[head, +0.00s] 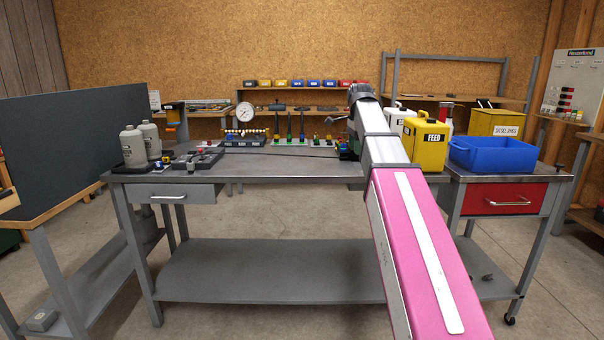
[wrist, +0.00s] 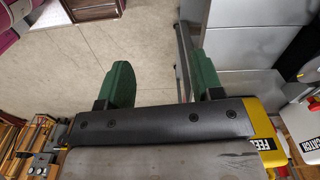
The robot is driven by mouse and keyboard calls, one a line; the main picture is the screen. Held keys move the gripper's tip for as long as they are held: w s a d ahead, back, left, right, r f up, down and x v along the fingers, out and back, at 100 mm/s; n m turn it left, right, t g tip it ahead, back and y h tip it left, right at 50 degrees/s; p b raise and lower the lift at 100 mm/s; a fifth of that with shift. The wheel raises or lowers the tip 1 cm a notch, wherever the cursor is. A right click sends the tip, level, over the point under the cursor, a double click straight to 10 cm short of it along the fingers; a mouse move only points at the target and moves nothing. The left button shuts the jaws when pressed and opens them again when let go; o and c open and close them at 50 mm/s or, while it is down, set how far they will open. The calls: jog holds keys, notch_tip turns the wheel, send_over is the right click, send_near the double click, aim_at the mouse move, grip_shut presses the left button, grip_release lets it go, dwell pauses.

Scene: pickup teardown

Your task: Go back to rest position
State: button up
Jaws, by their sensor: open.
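My gripper (wrist: 164,82) shows in the wrist view as two green fingers set wide apart on a dark bar. It is open, and only pale floor and a grey table leg show behind the gap, with nothing held. In the head view my pink and white arm reaches forward over the grey workbench (head: 270,168), and its far end bends down near the bench's back right. The fingers cannot be made out clearly there. The yellow FEED jug (head: 432,146) stands just right of my arm; part of it shows beside the gripper bar in the wrist view (wrist: 264,142).
Grey bottles (head: 133,147) stand at the left end, and a round gauge (head: 245,112) and small parts line the back. A dark panel (head: 50,150) stands far left. The bench's front middle is clear.

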jog(key=s+f+n, duration=0.3)
jog(key=f+n, duration=0.1)
jog(key=f, duration=0.9)
jog(key=s+f+n, duration=0.4)
jog(key=f, duration=1)
jog(key=s+f+n, duration=0.4)
jog(key=s+f, duration=0.3)
jog(key=f, duration=0.3)
jog(key=s+f+n, duration=0.4)
jog(key=s+f, duration=0.3)
jog(key=f, duration=0.3)
jog(key=shift+s+n, duration=0.15)
jog(key=shift+n, duration=0.25)
